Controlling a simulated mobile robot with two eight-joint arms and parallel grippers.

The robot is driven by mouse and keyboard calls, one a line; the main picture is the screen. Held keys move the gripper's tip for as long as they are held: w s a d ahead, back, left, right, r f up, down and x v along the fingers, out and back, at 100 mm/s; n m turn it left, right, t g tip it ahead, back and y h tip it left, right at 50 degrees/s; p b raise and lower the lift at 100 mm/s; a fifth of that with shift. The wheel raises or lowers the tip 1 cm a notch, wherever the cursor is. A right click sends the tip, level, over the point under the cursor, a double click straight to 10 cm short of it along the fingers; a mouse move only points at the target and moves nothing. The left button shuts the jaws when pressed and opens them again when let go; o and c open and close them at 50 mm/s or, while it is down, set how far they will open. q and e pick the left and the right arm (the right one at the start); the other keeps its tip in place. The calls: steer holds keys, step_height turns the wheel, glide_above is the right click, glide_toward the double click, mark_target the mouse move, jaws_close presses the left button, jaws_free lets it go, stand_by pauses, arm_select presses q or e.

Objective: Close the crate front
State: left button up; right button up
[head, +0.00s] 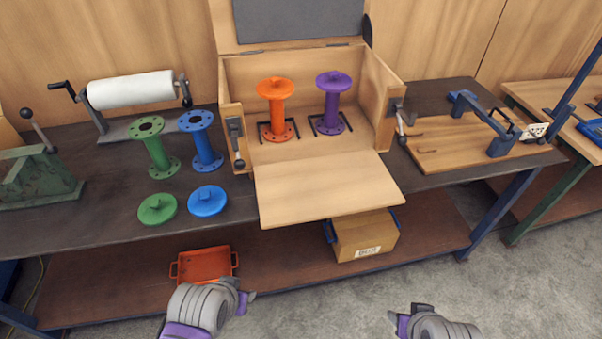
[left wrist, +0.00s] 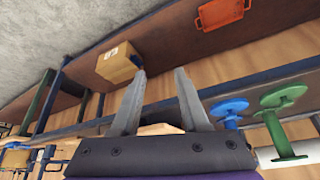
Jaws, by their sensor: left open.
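The wooden crate (head: 233,80) stands on the dark workbench with its lid raised at the back. Its front panel (head: 325,185) is folded down flat and reaches out past the bench edge. An orange flanged pipe (head: 275,107) and a purple flanged pipe (head: 329,102) stand upright inside. Metal latches show on the left wall (head: 235,140) and right wall (head: 402,115). My left gripper (head: 246,298) is low in front of the bench, apart from the panel; its fingers (left wrist: 160,72) are open and empty in the left wrist view. My right gripper (head: 400,318) is at the bottom edge, its fingers unclear.
Green (head: 154,147) and blue (head: 202,140) flanged pipes and two loose flanges stand left of the crate. A white roll (head: 130,90) is behind them. A wooden board with a blue clamp (head: 475,125) lies right. A red tray (head: 204,264) and cardboard box (head: 364,236) are on the lower shelf.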

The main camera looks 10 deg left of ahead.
arm_select(q)
steer(key=w+f+m+b, duration=0.1)
steer(key=m, duration=0.2)
steer(key=w+d+f+m+y+b, duration=0.1)
steer(key=m, duration=0.2)
steer(key=w+f+m+b, duration=0.1)
steer(key=m, duration=0.2)
steer(key=shift+w+d+y, duration=0.35)
steer(key=shift+d+y, duration=0.05)
jaws_close()
steer(key=w+d+f+m+t+y+b, duration=0.1)
steer(key=w+d+m+t+b, duration=0.2)
steer(key=w+d+m, duration=0.55)
steer(key=w+d+m+t+y+b, duration=0.1)
steer(key=w+d+m+t+b, duration=0.3)
steer(key=m, duration=1)
steer(key=w+a+f+g, duration=0.1)
steer(key=w+a, duration=0.1)
steer(key=w, duration=0.4)
steer(key=shift+w+f+g, duration=0.2)
steer(key=shift+w+g, duration=0.2)
